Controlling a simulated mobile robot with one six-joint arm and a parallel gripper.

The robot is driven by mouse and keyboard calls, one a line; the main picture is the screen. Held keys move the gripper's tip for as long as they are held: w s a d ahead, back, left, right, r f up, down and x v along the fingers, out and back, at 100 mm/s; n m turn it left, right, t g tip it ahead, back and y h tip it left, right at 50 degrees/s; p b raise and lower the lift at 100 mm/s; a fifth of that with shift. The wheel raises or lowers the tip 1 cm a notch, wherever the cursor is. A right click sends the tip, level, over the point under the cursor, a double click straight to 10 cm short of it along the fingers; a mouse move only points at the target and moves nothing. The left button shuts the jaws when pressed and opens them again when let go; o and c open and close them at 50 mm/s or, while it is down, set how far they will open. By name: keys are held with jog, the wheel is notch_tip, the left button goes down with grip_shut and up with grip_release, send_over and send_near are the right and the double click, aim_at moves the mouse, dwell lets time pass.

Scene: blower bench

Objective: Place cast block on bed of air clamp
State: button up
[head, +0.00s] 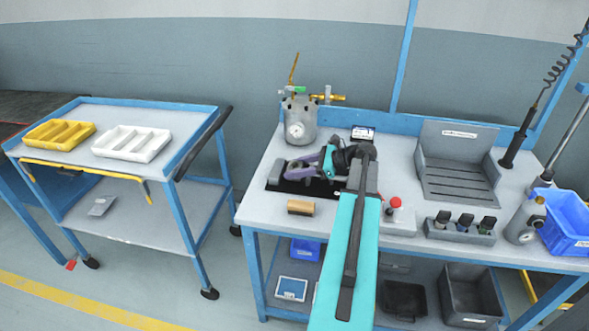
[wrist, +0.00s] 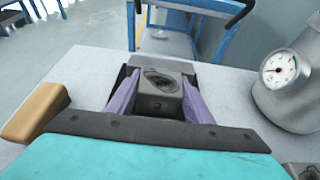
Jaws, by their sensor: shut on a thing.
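My gripper (wrist: 158,95) has purple fingers closed on the two sides of the cast block (wrist: 160,101), a grey block with a dark hollow in its top. In the head view my gripper (head: 313,167) is over the left part of the bench top, and the block is hard to make out between the fingers. A low black base (head: 276,182), which looks like part of the air clamp, lies under and around the fingers. My arm hides much of it. I cannot tell whether the block touches the bed.
A wooden-backed brush (head: 300,208) lies in front of the black base. A metal pot with a gauge (head: 298,128) stands behind it. A red-topped knob (head: 396,204) is right of my arm. A grey slotted tray (head: 458,182) and several small bottles (head: 465,221) stand further right.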

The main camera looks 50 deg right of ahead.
jog(key=o, duration=1.3)
jog(key=shift+s+r, duration=0.1)
jog(key=b+v, duration=0.1)
jog(key=v, duration=1)
jog(key=shift+d, duration=0.1)
jog(key=shift+s+d+r, duration=0.15)
jog(key=shift+s+r, duration=0.05)
jog(key=shift+s, duration=0.1)
jog(key=shift+r, duration=0.1)
